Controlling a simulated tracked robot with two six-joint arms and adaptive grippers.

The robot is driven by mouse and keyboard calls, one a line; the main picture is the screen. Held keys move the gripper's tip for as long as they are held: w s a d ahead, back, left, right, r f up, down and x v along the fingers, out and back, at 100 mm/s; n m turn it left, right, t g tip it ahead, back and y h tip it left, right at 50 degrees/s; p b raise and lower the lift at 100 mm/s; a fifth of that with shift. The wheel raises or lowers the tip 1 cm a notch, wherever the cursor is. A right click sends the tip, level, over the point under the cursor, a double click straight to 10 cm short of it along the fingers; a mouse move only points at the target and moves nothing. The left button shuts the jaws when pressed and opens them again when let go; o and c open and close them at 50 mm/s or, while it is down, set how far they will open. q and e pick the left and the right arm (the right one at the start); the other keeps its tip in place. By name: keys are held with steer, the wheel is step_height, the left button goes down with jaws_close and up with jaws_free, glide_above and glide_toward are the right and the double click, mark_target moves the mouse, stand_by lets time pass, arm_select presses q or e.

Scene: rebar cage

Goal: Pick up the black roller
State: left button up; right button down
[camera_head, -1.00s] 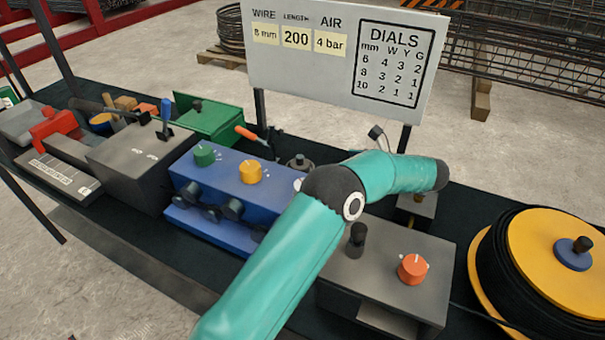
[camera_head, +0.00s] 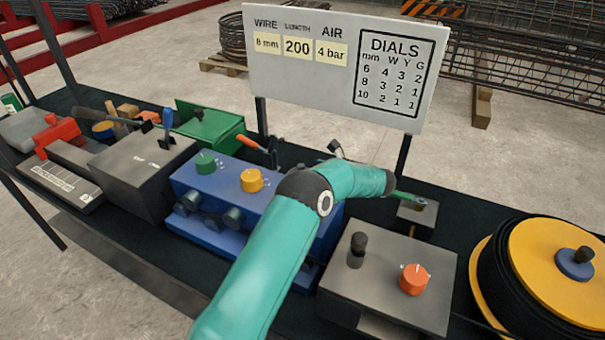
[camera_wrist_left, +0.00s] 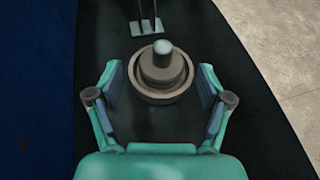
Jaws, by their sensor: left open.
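In the left wrist view a dark grey-brown roller (camera_wrist_left: 162,68) stands upright, with a wide ringed base and a narrower body with a pale rounded top. My left gripper (camera_wrist_left: 160,84) is open, with one blue-padded finger on each side of the roller and a gap to each. The roller is between the fingers, toward their tips. My right gripper is not in view.
A blue box with dials (camera_head: 222,185) stands in front of the arm's reach. A grey box with an orange knob (camera_head: 413,279) is to the right. The sign board (camera_head: 330,75) stands on posts behind. A yellow-topped reel (camera_head: 545,240) is at the right end.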

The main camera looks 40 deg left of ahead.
mark_target(304, 168)
arm_select(q)
steer(key=shift+a, duration=0.4)
steer(key=p+x, duration=0.2)
steer(key=x, duration=0.1)
steer(key=shift+w+a, duration=0.2)
steer(key=shift+a, duration=0.1)
steer(key=shift+a+f, duration=0.15)
steer(key=shift+a, duration=0.15)
steer(key=c, duration=1.5)
